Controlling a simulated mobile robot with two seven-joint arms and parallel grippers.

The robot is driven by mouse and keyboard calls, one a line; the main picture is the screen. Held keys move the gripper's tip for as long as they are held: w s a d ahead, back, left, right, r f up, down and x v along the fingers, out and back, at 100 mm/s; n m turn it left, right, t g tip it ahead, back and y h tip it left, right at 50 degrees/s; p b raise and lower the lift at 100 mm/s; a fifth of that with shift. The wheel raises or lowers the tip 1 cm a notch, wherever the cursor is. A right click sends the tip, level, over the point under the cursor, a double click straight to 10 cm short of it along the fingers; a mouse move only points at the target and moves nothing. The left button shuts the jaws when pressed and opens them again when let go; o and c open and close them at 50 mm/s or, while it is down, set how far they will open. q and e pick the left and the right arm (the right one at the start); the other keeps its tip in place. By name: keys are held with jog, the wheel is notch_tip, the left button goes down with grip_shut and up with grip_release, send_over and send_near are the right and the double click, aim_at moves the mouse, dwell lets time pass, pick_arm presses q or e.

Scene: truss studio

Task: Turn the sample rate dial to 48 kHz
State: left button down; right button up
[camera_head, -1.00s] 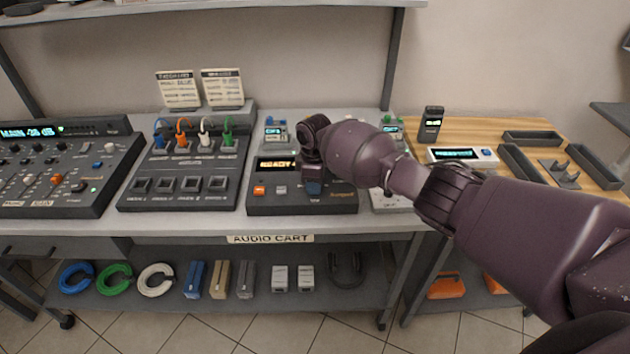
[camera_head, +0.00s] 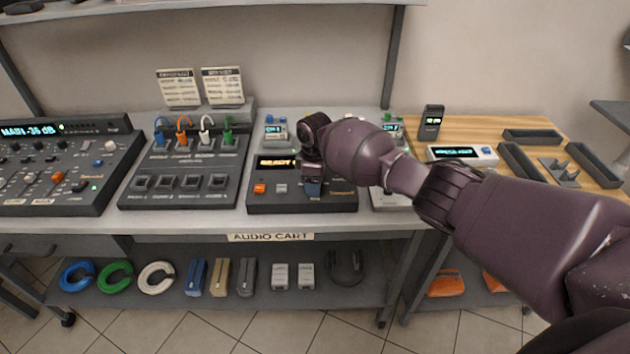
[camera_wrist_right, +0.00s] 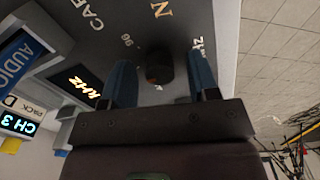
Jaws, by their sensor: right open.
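The dial (camera_wrist_right: 158,68) is a small dark round knob on a dark panel in the right wrist view. A "96" mark shows beside it; other lettering is partly cut off. My right gripper (camera_wrist_right: 161,62) is open, with one blue finger on each side of the dial; I cannot tell whether they touch it. In the head view my right gripper (camera_head: 312,187) points down over the recorder unit (camera_head: 262,203) and hides the dial. The unit's display (camera_head: 277,162) reads "READY" there. A "kHz" readout (camera_wrist_right: 80,85) shows in the wrist view. My left gripper is out of view.
A patch unit with colored plugs (camera_head: 182,172) and a mixer (camera_head: 50,195) stand to the left on the cart. Small channel packs (camera_head: 276,131) sit behind the recorder. A wooden table (camera_head: 470,135) with trays is at right, beyond my arm.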

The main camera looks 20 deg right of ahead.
notch_tip(320, 180, up, 11)
jog(key=p, duration=0.1)
dwell(0.4)
jog(key=shift+f, duration=0.1)
